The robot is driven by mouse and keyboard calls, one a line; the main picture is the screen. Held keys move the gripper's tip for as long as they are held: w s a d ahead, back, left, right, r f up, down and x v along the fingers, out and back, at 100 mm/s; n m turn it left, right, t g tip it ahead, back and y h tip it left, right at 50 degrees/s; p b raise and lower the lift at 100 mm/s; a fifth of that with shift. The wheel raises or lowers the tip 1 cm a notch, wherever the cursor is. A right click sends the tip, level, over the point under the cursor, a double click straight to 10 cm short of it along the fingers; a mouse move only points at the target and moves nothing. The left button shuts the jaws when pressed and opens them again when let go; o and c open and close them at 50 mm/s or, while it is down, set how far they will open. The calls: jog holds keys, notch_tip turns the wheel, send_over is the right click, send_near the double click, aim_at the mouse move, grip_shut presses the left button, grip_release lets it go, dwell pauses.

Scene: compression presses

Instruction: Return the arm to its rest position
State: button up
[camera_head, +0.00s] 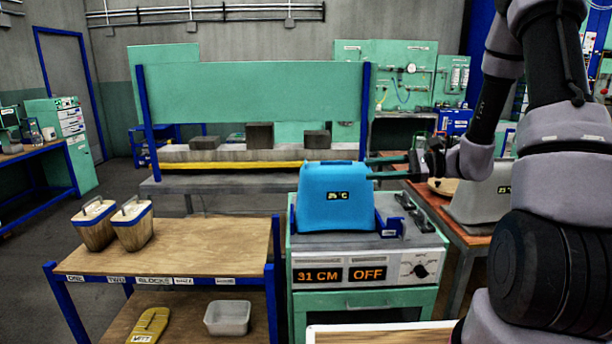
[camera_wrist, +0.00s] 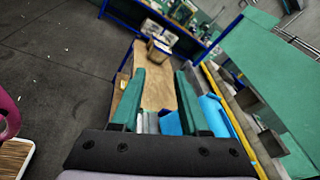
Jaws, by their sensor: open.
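My gripper (camera_head: 388,167) is at the end of my arm, which comes in from the right in the head view. Its two green fingers point left, just right of the blue block-shaped cover (camera_head: 332,200) and near its top. I cannot tell whether they touch it. In the wrist view my gripper (camera_wrist: 160,88) has its fingers apart, with nothing held between them. The blue cover (camera_wrist: 212,112) shows beside and behind the right finger. The cover has a small display and sits on a grey unit (camera_head: 362,245) with panels reading "31 CM" and "OFF".
A wooden-topped cart (camera_head: 195,245) on the left carries two wooden blocks with handles (camera_head: 132,228). Its lower shelf holds a yellow item (camera_head: 150,325) and a grey bin (camera_head: 227,318). A second grey cover (camera_head: 482,205) stands on the right bench. A large green press (camera_head: 255,105) stands behind.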

jog(key=s+a+r+n+g+h, duration=0.1)
jog(key=s+r+n+g+h, duration=0.1)
jog(key=s+r+n+h, duration=0.3)
jog(key=s+r+n+g+h, duration=0.1)
jog(key=s+r+n, duration=0.1)
jog(key=s, duration=0.5)
jog(key=s+d+r+n+t+h, duration=0.3)
jog(key=s+d+r+t+h, duration=0.4)
jog(key=r, duration=0.3)
jog(key=shift+d+h, duration=0.3)
jog(key=shift+h, duration=0.2)
